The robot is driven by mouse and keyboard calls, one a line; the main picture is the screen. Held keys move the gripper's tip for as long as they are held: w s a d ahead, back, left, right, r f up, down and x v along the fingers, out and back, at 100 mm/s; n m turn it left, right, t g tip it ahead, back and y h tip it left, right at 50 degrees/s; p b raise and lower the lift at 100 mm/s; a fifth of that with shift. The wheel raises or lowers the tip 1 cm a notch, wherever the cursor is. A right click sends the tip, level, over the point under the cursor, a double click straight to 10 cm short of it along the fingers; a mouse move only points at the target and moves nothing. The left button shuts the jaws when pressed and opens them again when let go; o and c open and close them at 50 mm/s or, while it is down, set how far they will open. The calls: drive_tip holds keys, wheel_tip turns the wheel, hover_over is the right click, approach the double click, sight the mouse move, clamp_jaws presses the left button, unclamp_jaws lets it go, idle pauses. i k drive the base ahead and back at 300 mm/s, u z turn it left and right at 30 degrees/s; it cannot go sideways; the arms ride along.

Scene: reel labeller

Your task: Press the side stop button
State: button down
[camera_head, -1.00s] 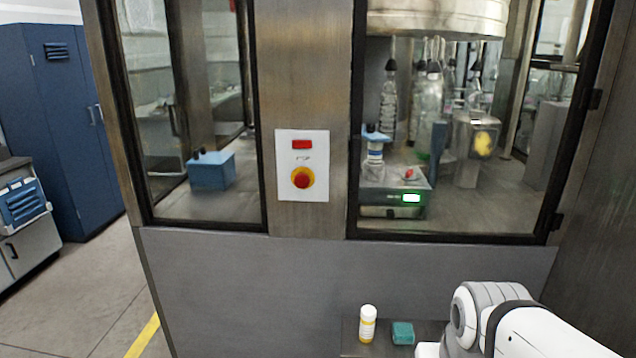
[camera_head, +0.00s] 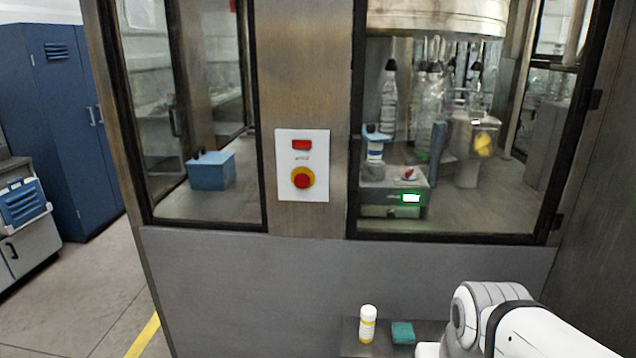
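The stop button (camera_head: 302,178) is a round red button on a yellow ring. It sits on a white panel (camera_head: 315,152) fixed to the metal post between two windows of the machine. My arm shows at the lower right, well below and to the right of the button. My gripper is not visible in this view, and nothing covers the button.
A small ledge (camera_head: 352,340) low on the machine front holds a white bottle with a yellow label (camera_head: 367,324) and a teal block (camera_head: 402,332). Blue cabinets (camera_head: 60,120) stand at the left. The floor (camera_head: 95,290) left of the machine is clear, with a yellow line.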

sight(301, 180)
drive_tip(key=z, duration=2.1)
drive_tip(key=k, duration=1.35)
drive_tip(key=u, duration=1.55)
drive_tip(key=i, duration=1)
drive_tip(key=z, duration=0.05)
